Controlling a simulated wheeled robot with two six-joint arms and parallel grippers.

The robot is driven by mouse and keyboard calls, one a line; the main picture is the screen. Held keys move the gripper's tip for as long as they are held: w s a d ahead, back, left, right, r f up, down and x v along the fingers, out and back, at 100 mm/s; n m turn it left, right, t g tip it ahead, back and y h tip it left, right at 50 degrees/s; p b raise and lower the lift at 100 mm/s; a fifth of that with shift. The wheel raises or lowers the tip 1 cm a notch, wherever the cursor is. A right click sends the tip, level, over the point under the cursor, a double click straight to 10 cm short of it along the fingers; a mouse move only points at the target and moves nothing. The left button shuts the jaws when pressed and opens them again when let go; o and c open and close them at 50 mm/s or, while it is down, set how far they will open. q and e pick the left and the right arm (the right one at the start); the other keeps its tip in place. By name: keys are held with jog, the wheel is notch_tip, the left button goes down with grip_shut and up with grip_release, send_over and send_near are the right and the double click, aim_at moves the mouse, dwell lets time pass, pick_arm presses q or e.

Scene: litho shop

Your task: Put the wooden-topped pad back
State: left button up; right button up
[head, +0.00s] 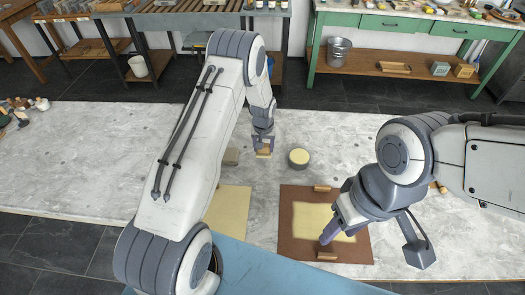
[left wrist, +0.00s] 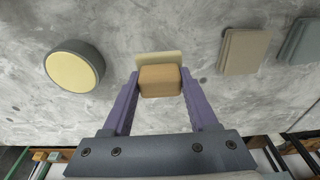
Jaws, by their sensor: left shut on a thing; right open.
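The wooden-topped pad (left wrist: 160,80) has a tan wooden block on top and a cream layer that shows past its far edge. My left gripper (left wrist: 160,92) is shut on the wooden block, one purple finger on each side. In the head view the pad (head: 264,154) shows below the left gripper (head: 264,145), over the stone table left of a round tin. I cannot tell whether its underside touches the table. My right gripper (head: 338,226) is open over a brown board (head: 289,240) with a cream sheet (head: 308,218); the arm partly covers both.
The round dark tin with a yellow face (head: 299,158) stands right of the pad; it also shows in the left wrist view (left wrist: 74,70). Grey-brown slabs (left wrist: 247,52) lie on the other side. A pale yellow sheet (head: 232,212) lies nearer. Bare stone (head: 330,130) lies behind the tin.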

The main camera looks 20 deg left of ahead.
aim_at(263, 154)
pick_arm(q)
jog(key=shift+a+f, duration=0.2)
notch_tip(263, 154, down, 3)
jog(key=shift+f+p, duration=0.1)
jog(key=shift+p, duration=0.65)
jog(key=shift+f, duration=0.35)
jog(key=shift+f, duration=0.15)
jog(key=o, duration=1.3)
